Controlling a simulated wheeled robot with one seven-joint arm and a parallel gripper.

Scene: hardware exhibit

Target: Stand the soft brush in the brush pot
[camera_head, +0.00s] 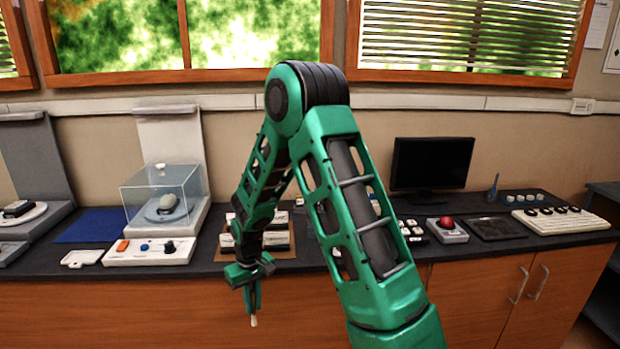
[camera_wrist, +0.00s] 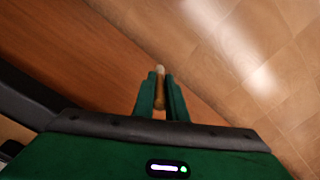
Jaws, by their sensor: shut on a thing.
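My gripper (camera_head: 252,296) hangs in front of the counter, below its front edge, with the fingers pointing down. It is shut on the soft brush, whose pale tip (camera_head: 254,321) sticks out below the fingers. In the wrist view, the brush (camera_wrist: 160,90) shows a tan body and a whitish end between the two green fingers (camera_wrist: 160,100). The rest of the brush is hidden by the fingers. I cannot clearly make out the brush pot; my arm covers part of the counter.
The dark counter (camera_head: 320,258) carries a clear display case (camera_head: 160,190), a button panel (camera_head: 150,252), a wooden tray (camera_head: 226,254) with small blocks, a black monitor (camera_head: 432,163), a red-button box (camera_head: 447,230) and a long white board (camera_head: 560,221). Open floor (camera_wrist: 270,70) lies before the cabinets.

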